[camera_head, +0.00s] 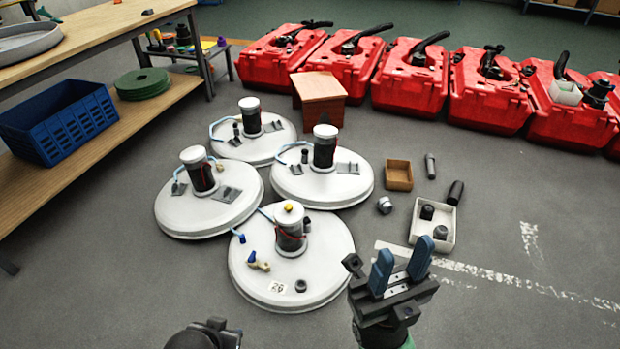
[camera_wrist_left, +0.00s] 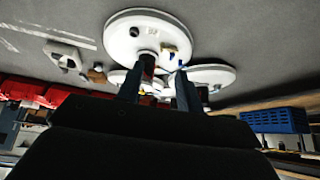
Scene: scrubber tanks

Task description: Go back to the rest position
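My right gripper (camera_head: 402,262) is at the lower middle of the head view. Its two blue fingers stand apart with nothing between them. A dark part of my left gripper (camera_head: 205,335) shows at the bottom edge of the head view, without its fingers. In the left wrist view, the left gripper (camera_wrist_left: 158,92) has its two blue fingers apart. White tank lids lie behind that gap, and I see nothing gripped. The nearest round white lid (camera_head: 310,267), marked 26, lies on the floor to the left of my right gripper.
Three more white lids (camera_head: 321,183) lie behind it. A white box (camera_head: 449,225) with dark cylinders and a small wooden box (camera_head: 398,172) are at right. Red tanks (camera_head: 409,92) line the back. A wooden workbench (camera_head: 100,40) with a blue crate (camera_head: 62,130) is at left.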

